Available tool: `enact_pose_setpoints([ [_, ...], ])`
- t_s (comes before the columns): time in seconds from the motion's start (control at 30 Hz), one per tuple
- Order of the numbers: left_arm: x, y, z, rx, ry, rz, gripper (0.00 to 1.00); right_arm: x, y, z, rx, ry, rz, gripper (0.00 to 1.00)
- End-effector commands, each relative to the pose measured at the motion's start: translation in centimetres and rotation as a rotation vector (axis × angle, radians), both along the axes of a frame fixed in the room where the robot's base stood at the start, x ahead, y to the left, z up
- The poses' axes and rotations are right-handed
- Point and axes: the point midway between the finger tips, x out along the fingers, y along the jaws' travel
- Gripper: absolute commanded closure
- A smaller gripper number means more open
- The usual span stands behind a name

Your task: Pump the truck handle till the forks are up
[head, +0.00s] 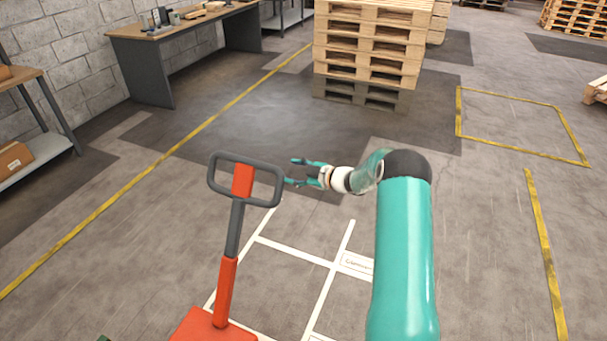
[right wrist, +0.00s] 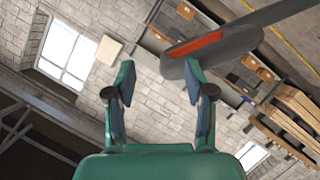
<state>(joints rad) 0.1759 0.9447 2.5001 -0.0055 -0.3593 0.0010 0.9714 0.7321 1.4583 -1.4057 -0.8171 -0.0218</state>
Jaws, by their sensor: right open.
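The truck handle (head: 240,158) is a dark grey loop with a red centre piece, on a grey and red shaft (head: 226,290) that rises, slightly tilted, from the red truck body (head: 205,328). My right gripper (head: 293,172) is open just right of the loop, fingers pointing left at it. In the right wrist view, the open fingers (right wrist: 158,72) have nothing between them. The handle (right wrist: 235,40) shows beyond the right-hand fingertip there; I cannot tell whether they touch. The forks are not visible. My left gripper is out of view.
A stack of wooden pallets (head: 365,45) stands ahead. A grey workbench (head: 140,70) and a shelf with a cardboard box (head: 12,158) line the block wall at left. Yellow lines (head: 545,260) and white lines (head: 325,290) mark the floor.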

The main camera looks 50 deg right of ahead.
Motion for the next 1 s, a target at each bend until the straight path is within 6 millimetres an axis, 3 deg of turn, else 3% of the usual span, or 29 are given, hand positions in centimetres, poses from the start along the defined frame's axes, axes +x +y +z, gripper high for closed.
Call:
enact_pose_setpoints([
  [0.13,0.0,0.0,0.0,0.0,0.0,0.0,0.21,-2.3,0.2,0.7,0.001,0.0,0.003,0.46],
  [0.33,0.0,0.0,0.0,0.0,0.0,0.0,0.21,-3.6,0.3,1.2,0.002,-0.002,0.006,0.46],
  [0.87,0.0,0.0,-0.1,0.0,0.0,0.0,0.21,-3.6,0.5,1.2,0.006,-0.002,0.008,0.46],
  [1.0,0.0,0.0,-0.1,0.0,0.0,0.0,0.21,-2.6,2.2,0.1,0.063,0.005,-0.002,0.46],
])
